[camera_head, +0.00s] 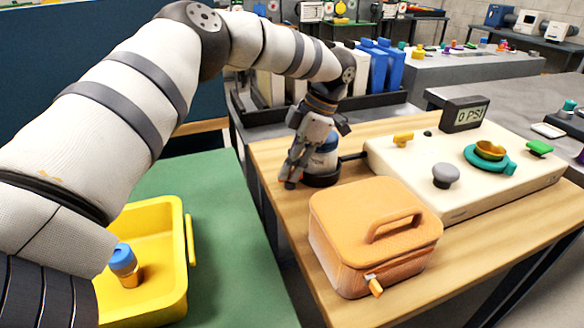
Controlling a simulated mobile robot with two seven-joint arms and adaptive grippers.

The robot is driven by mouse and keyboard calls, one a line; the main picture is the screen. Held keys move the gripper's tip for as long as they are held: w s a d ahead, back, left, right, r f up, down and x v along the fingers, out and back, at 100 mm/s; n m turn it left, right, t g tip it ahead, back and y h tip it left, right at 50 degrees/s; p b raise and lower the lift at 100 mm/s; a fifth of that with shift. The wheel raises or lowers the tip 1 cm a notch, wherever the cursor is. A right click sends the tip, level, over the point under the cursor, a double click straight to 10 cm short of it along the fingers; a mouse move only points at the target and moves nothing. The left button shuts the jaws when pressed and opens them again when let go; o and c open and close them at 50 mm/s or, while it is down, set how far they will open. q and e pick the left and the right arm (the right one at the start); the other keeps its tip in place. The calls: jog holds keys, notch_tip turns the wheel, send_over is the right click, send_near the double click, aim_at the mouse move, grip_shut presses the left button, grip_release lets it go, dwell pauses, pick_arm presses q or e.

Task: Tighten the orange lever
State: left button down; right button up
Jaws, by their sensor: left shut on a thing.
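A small orange lever (375,286) on a pale metal stem sticks out low on the front of an orange case (345,245) with a top handle. Another lever, yellow-orange (403,138), sits at the back left of the cream panel (510,190). My left gripper (291,178) points down at the back left of the wooden table, behind and left of the case and apart from both levers. It is shut on a blue-and-white cylinder (325,155) with a dark round base, partly hidden by the fingers. My right gripper is not in view.
The panel carries a grey knob (446,176), a teal ring with a yellow cap (489,153), a green lever (539,148) and a 0 PSI display (465,114). A yellow tray (184,270) holds a blue-topped cup (124,262) on the green table. Table room left of the case is clear.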

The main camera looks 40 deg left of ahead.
pick_arm(q)
jog(key=shift+n, duration=0.7)
jog(key=c, duration=1.9)
grip_release()
jog(key=v, duration=0.7)
jog(key=shift+w+a+r, duration=0.1)
jog(key=shift+w+r, duration=0.05)
jog(key=shift+r, duration=0.1)
